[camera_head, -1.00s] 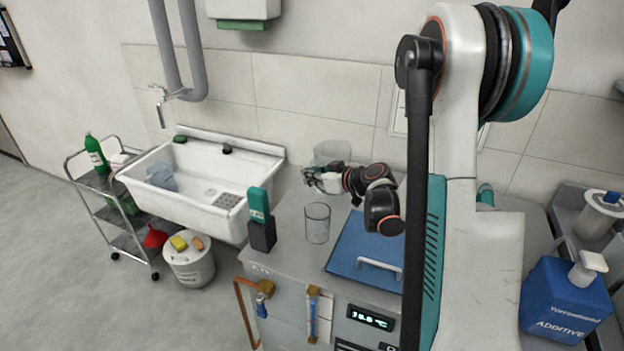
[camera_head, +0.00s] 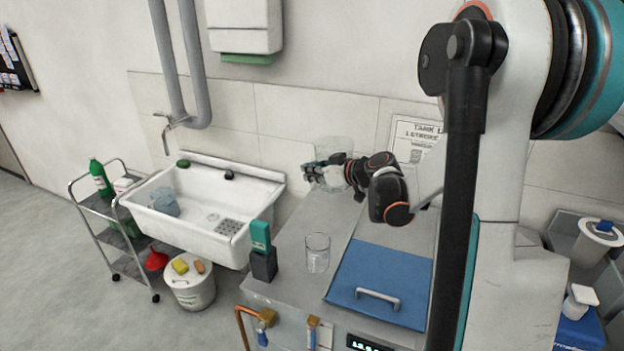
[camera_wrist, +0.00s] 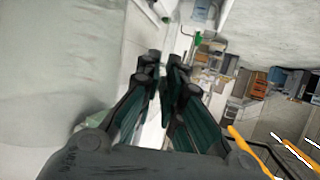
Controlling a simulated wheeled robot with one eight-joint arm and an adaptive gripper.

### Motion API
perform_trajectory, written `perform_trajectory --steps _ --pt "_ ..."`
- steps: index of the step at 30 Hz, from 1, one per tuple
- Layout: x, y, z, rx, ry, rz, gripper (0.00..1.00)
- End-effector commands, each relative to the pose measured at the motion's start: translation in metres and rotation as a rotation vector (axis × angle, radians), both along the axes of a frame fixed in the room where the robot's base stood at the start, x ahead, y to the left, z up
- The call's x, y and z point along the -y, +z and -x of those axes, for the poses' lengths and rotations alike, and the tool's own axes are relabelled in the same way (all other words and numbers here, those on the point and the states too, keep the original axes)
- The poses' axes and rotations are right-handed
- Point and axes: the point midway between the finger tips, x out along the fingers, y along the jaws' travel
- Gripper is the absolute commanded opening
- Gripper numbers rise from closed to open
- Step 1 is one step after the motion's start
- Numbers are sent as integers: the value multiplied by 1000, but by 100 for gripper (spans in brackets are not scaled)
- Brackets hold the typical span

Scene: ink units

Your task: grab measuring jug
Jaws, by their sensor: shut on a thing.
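A clear measuring jug (camera_head: 338,146) is in my gripper at the back of the counter, in front of the tiled wall. My gripper (camera_head: 314,172) is shut on it, and the dark fingers cover part of its side. The jug looks upright and held above the counter; its base is hard to make out. In the wrist view my gripper (camera_wrist: 163,70) shows two dark fingers close together; the clear jug is hard to make out there.
A clear beaker (camera_head: 317,255) stands on the counter left of a blue lid (camera_head: 385,280). A teal-topped dark holder (camera_head: 262,250) stands at the counter's left edge. A white sink (camera_head: 205,215) holds a clear bluish vessel (camera_head: 165,200). A wall sign (camera_head: 412,140) hangs behind my arm.

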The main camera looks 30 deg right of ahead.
Motion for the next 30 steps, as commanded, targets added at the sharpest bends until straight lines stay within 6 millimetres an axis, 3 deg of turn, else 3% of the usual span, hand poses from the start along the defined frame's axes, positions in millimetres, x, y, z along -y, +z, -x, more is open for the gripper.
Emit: perform_trajectory --steps 12,30 --pt "0 40 0 0 0 0 0" --pt "0 57 0 0 0 0 0"
